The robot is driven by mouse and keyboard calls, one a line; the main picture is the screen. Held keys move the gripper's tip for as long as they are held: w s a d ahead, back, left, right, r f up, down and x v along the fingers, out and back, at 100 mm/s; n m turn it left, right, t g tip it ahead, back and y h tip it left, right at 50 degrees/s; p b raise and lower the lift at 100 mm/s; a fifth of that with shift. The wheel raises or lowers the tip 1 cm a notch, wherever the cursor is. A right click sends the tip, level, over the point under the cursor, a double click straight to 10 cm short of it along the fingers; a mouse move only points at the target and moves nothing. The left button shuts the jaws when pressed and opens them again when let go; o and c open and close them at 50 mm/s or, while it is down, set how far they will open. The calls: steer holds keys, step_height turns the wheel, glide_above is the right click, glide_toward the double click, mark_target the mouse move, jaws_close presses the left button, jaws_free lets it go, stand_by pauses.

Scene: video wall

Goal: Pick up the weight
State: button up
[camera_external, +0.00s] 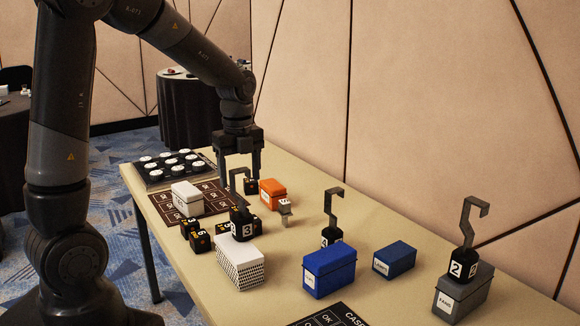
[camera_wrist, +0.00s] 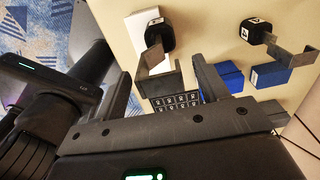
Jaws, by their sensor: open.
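Black weights with bent grey metal hooks stand around the table. The weight marked 3 (camera_external: 241,228) is nearest to my gripper, with its hook rising from it. My gripper (camera_external: 240,172) points down above this weight, open, and its fingers are near the hook's top. In the wrist view, a weight (camera_wrist: 153,28) has its wide hook between the fingers of my gripper (camera_wrist: 163,72); whether they touch cannot be told. Another weight (camera_external: 331,237) stands by the blue boxes, and the weight marked 2 (camera_external: 463,265) is on a grey box.
A white perforated box (camera_external: 238,262), blue boxes (camera_external: 329,271) (camera_external: 394,260) and a grey box (camera_external: 463,292) stand toward the front and right. An orange box (camera_external: 273,193) and a small white-grey box (camera_external: 187,198) are behind. Small black numbered blocks (camera_external: 199,240) lie left of the weight.

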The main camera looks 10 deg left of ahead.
steer(key=shift+c, duration=0.4)
jaws_close()
steer(key=shift+r, duration=0.1)
stand_by(0.4)
